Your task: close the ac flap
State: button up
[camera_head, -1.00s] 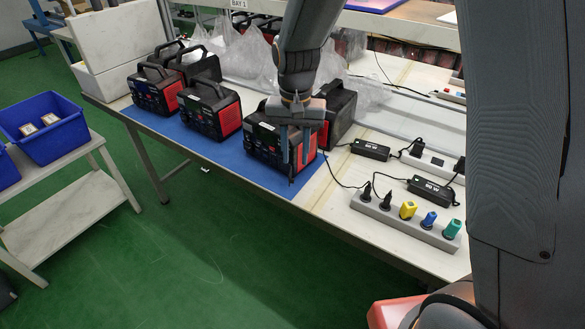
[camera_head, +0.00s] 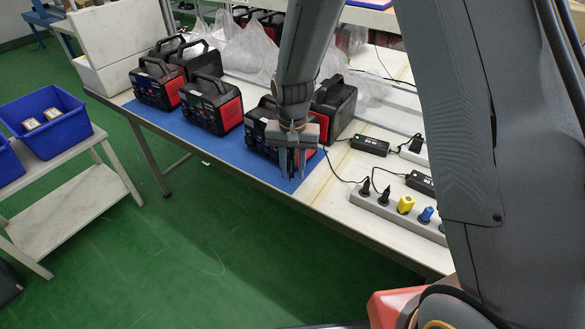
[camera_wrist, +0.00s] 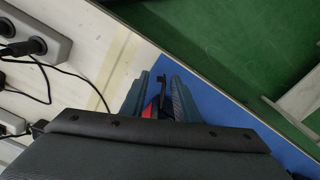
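The nearest power station (camera_head: 257,130) is a black box with red side panels on the blue mat, partly hidden behind my arm and gripper. My gripper (camera_head: 291,172) points down at the front of this power station, near the mat's front edge. In the wrist view my gripper (camera_wrist: 160,92) shows two fingers with a gap between them. A small dark piece (camera_wrist: 163,80), which may be the AC flap, and a strip of red show in that gap. I cannot tell whether a finger touches it.
Several other power stations (camera_head: 212,103) stand along the blue mat (camera_head: 200,137) to the left. A power strip with plugs (camera_head: 380,212) and black adapters (camera_head: 370,145) lie to the right. A blue bin (camera_head: 60,135) stands on a side table. Green floor in front is clear.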

grip_shut()
jog(key=shift+a+m, duration=0.15)
jog(key=shift+m, duration=0.15)
dwell(0.4)
jog(key=m, duration=0.1)
jog(key=a+m+p, duration=0.1)
jog(key=m, duration=0.1)
jog(key=shift+w+a+m, duration=0.15)
jog(key=shift+w+m, duration=0.05)
jog(key=shift+m, duration=0.1)
jog(key=m, duration=0.1)
jog(key=a+m+p, duration=0.1)
jog(key=m, duration=0.1)
jog(key=shift+w+a+m, duration=0.1)
jog(key=shift+w+m, duration=0.2)
jog(key=shift+w, duration=0.05)
jog(key=m, duration=0.1)
jog(key=w+m, duration=0.1)
jog(key=m, duration=0.1)
jog(key=a+m, duration=0.1)
jog(key=m, duration=0.1)
jog(key=shift+w+a+p, duration=0.1)
jog(key=shift+w+p, duration=0.2)
jog(key=shift+w, duration=0.05)
jog(key=shift+w+a+m, duration=0.1)
jog(key=shift+w+m, duration=0.3)
jog(key=shift+m, duration=0.85)
jog(key=shift+w+a+m, duration=0.1)
jog(key=shift+w+m, duration=0.3)
jog(key=shift+m, duration=0.85)
